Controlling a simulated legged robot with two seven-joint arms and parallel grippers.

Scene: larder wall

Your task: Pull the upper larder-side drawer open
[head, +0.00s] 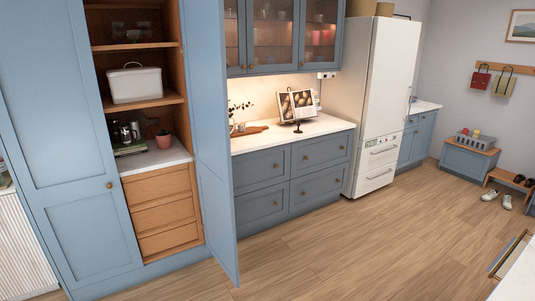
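The blue-grey base cabinet beside the larder has two columns of drawers under a white worktop. The upper drawer on the larder side (258,171) is in the left column and looks shut, its front flush with its neighbours and a small round knob on it. The lower drawer on that side (258,206) also looks shut. The open blue larder door (212,140) stands just left of these drawers and hides the cabinet's left end. Neither of my grippers is in view.
The larder holds a white bin (134,85), a pink pot (164,140) and shut wooden drawers (162,216). A tablet-like stand (297,105) is on the worktop (290,134). A white fridge (385,80) stands to the right. The wooden floor (340,240) before the drawers is clear.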

